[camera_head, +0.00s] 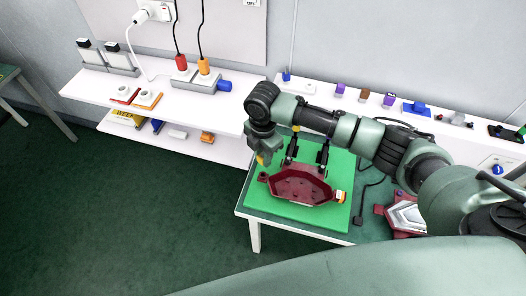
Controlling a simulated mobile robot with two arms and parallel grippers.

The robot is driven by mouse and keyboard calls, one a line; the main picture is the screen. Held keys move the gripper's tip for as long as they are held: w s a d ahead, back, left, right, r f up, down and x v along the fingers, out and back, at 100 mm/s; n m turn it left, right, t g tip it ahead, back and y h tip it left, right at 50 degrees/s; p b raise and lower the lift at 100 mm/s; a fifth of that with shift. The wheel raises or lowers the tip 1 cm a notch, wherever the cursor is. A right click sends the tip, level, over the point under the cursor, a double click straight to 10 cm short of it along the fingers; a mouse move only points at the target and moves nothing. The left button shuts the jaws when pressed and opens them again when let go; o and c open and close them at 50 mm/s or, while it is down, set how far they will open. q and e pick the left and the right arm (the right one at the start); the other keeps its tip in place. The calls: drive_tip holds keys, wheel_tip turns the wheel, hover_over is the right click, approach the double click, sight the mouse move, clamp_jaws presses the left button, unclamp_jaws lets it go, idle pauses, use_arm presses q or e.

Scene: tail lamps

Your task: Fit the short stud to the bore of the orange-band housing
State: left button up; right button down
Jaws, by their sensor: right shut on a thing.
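A dark red housing (300,187) lies on a green mat (290,212) on the table, with its hollow side facing up. A small orange band (341,196) shows at its right end. My right gripper (264,160) reaches down at the mat's left edge, just above and left of the housing. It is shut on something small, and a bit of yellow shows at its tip. The held thing is too small and covered to identify as the short stud. The bore cannot be made out. My left gripper is not in view.
Two dark upright parts (322,156) stand behind the housing. Another red housing with a pale inside (405,216) lies at the table's right. A white shelf (222,108) at the back left holds plugs and blocks; a back ledge (350,98) holds small coloured parts. Floor at left is clear.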

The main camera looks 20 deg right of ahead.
drive_tip(key=shift+d+f, duration=0.1)
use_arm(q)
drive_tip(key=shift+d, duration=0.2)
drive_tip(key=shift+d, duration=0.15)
